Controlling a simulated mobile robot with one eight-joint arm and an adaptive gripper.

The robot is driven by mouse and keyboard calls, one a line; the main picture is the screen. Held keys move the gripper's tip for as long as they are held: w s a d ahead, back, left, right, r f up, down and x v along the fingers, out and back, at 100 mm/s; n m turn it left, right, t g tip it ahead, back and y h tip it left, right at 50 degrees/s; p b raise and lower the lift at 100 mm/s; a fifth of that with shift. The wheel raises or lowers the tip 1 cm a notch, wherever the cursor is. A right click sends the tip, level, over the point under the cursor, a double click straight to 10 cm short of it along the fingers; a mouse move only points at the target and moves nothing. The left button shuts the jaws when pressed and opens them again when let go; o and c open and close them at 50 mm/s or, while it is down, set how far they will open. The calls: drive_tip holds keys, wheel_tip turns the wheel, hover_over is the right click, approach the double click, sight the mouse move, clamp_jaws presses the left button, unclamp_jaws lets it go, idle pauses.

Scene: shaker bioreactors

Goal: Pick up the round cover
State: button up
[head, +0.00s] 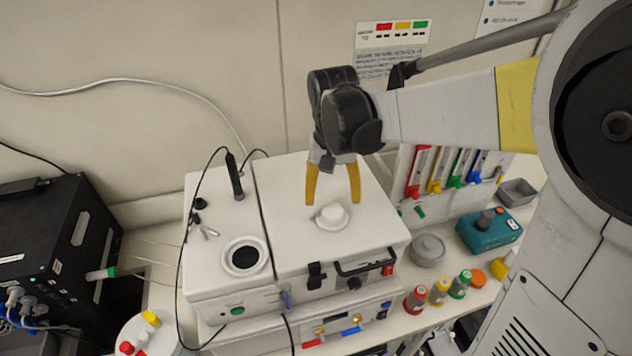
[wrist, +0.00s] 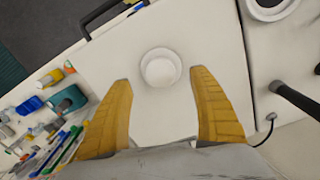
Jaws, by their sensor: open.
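The round cover (head: 332,216) is a white disc with a raised round knob. It sits on the flat white lid of the box-shaped machine (head: 290,248). In the wrist view the round cover (wrist: 160,68) lies just beyond the fingertips, roughly centred between them. My gripper (head: 333,202) is open and empty, its two yellow fingers pointing down over the lid, just behind the cover. In the wrist view my gripper (wrist: 162,78) shows both fingers spread apart with bare white lid between them. I cannot tell the exact height of the fingertips above the lid.
A round port with a dark centre (head: 245,257) and a black probe (head: 235,178) are on the machine's left part. A grey round container (head: 428,250), a teal device (head: 488,232) and several capped bottles (head: 438,291) stand to the right. The lid around the cover is clear.

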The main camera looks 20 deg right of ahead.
sight(332, 211)
wheel_tip(332, 211, down, 6)
drive_tip(key=shift+w+r+p, duration=0.1)
drive_tip(key=shift+r+p, duration=0.15)
drive_tip(key=shift+p, duration=0.2)
drive_tip(key=c, duration=1.3)
